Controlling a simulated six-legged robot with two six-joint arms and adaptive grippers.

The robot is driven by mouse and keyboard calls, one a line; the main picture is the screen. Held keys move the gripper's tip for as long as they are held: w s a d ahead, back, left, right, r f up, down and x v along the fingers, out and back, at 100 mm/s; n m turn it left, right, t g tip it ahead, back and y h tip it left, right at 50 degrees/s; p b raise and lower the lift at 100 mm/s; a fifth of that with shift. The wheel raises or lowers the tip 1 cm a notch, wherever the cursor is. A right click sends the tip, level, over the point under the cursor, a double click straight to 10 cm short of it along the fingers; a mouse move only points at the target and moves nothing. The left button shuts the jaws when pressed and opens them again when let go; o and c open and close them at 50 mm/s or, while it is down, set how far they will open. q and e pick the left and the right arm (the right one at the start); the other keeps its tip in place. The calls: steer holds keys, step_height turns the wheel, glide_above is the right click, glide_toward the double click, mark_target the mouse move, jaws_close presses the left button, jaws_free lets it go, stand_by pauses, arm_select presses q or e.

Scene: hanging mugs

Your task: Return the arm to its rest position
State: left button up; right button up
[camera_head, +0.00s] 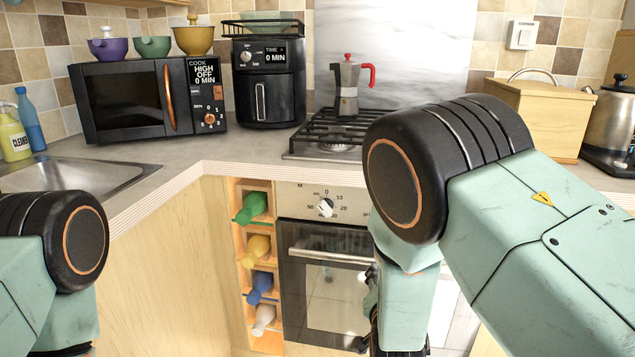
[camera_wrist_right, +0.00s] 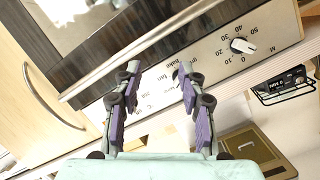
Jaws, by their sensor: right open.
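My right arm (camera_head: 480,190) reaches in from the right in the head view, bent in front of the counter and oven. Its forearm hangs down before the oven door. My right gripper shows in the right wrist view (camera_wrist_right: 156,80), with its two purple-padded fingers apart and nothing between them. In the head view, only dark parts of it show low beside the forearm, partly hidden. The oven's control panel (camera_wrist_right: 215,60) lies beyond the fingers in the wrist view. My left arm (camera_head: 55,260) shows at the lower left; its gripper is out of frame. No hanging mugs are clearly visible.
The oven (camera_head: 322,285) stands below the hob (camera_head: 300,147), which carries a moka pot (camera_head: 346,88). A bottle rack (camera_head: 240,270) is left of the oven. A microwave (camera_head: 140,98), air fryer (camera_head: 268,85), wooden bread box (camera_head: 535,115) and kettle (camera_head: 610,125) stand on the counter.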

steer(key=s+d+f+n+g+y, duration=0.15)
steer(key=s+f+n+g, duration=0.25)
steer(key=s+f, duration=0.4)
steer(key=s+d+f+n+g, duration=0.2)
steer(key=s+f+n+g, duration=0.15)
steer(key=s+f, duration=0.45)
steer(key=s+d+f+n+g+y+p, duration=0.1)
steer(key=s+g, duration=0.6)
steer(key=s, duration=1.9)
steer(key=shift+s+f+p, duration=0.15)
steer(key=shift+s+p, duration=0.05)
steer(key=shift+p, duration=0.3)
